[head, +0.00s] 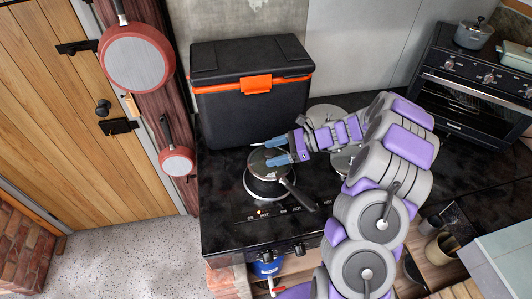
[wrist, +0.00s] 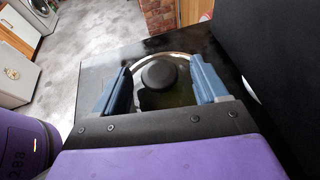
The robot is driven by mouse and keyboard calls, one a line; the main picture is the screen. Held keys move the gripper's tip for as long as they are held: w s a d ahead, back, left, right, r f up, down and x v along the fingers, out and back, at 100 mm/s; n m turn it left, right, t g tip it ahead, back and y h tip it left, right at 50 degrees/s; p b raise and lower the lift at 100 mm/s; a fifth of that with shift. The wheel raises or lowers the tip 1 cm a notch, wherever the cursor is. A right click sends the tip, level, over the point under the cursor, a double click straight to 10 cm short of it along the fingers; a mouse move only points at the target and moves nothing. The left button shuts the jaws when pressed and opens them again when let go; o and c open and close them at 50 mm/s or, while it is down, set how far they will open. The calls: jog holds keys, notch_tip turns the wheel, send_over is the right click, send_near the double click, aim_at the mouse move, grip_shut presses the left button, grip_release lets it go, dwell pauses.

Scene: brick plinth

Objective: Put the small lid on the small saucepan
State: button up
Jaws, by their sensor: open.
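The small saucepan (head: 270,188) stands on the front-left burner of the black hob, its dark handle pointing to the lower right. The small lid (head: 259,163), dark glass with a bright rim, lies over the pan's top; I cannot tell whether it is fully seated. Its round black knob (wrist: 158,74) is in the middle of the wrist view. My gripper (head: 261,154) is open just above the lid. In the wrist view its blue fingers (wrist: 160,66) are spread on both sides of the knob, apart from it. The pan's body is hidden there by the lid.
A black cooler box (head: 250,100) with an orange latch stands close behind the pan. A round metal item (head: 325,114) lies at the back right, partly behind my arm. A grey pot (head: 473,34) stands on the oven. The front hob edge is clear.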

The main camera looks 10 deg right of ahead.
jog(key=p+v, duration=0.2)
jog(key=v, duration=1.2)
jog(key=s+a+r+n+g+h, duration=0.3)
jog(key=s+a+r+n, duration=0.2)
jog(key=s+a, duration=0.3)
jog(key=s+a+r+n+g+h, duration=0.2)
jog(key=s+a+r+n, duration=0.35)
jog(key=a, duration=0.35)
jog(key=s+d+f+n+h+b, duration=0.1)
jog(key=s+n+h, duration=0.7)
jog(key=s, duration=1.5)
jog(key=shift+d+f+n+t+h+b, duration=0.3)
jog(key=shift+d+f+n+t+b, duration=0.1)
jog(key=shift+d+n, duration=0.35)
